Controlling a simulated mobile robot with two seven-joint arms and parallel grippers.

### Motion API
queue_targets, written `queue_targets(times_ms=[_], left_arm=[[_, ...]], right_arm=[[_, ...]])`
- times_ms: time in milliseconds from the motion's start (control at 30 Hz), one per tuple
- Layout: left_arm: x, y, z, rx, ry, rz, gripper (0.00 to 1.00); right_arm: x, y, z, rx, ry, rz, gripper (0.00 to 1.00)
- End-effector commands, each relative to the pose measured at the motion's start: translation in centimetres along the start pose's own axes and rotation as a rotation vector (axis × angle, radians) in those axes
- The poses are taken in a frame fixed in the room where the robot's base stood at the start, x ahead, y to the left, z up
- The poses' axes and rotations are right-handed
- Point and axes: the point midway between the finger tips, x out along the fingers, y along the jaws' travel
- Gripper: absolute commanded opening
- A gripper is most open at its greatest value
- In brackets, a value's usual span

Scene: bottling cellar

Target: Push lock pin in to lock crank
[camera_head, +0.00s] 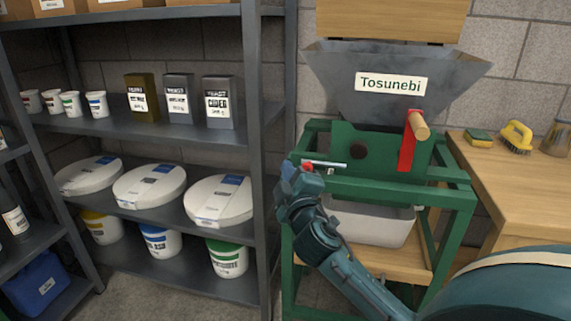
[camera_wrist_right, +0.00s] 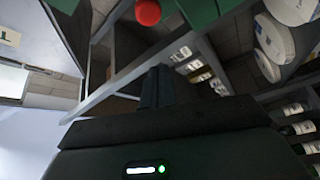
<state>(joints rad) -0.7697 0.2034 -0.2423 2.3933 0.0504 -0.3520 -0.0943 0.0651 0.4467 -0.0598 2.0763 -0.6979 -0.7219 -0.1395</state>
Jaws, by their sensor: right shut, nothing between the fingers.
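The grape mill has a grey hopper (camera_head: 395,85) labelled "Tosunebi" on a green body and frame (camera_head: 320,187). Its red crank arm (camera_head: 407,152) is near upright, with a wooden handle (camera_head: 419,126) at its top. The lock pin (camera_head: 328,164) is a thin metal rod lying sideways at the left of the body. Its red knob (camera_head: 308,168) is at the left end and partly hidden by my right gripper (camera_head: 288,172). In the right wrist view the red knob (camera_wrist_right: 148,11) is beyond the shut, empty fingers (camera_wrist_right: 158,75). I cannot tell whether they touch. My left gripper is out of view.
A grey metal shelf (camera_head: 262,150) with tubs, boxes and lids stands close at the left. A pale bin (camera_head: 370,222) sits under the mill. A wooden table (camera_head: 515,180) with a sponge (camera_head: 478,137) and brush (camera_head: 517,136) is at the right.

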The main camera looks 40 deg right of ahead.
Motion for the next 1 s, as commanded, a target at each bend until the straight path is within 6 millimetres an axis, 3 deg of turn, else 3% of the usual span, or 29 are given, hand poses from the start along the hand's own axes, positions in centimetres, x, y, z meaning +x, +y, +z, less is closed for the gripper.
queue_targets(times_ms=[100, 333, 1000], left_arm=[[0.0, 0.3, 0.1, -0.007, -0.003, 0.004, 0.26], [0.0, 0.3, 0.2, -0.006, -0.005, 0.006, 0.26], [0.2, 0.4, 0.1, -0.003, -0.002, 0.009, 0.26]], right_arm=[[-2.8, -0.1, 0.1, 0.002, -0.002, -0.003, 0.00], [-5.9, 0.0, 0.0, 0.001, -0.001, 0.000, 0.00], [-6.6, 0.0, 0.0, 0.000, 0.000, 0.002, 0.00]])
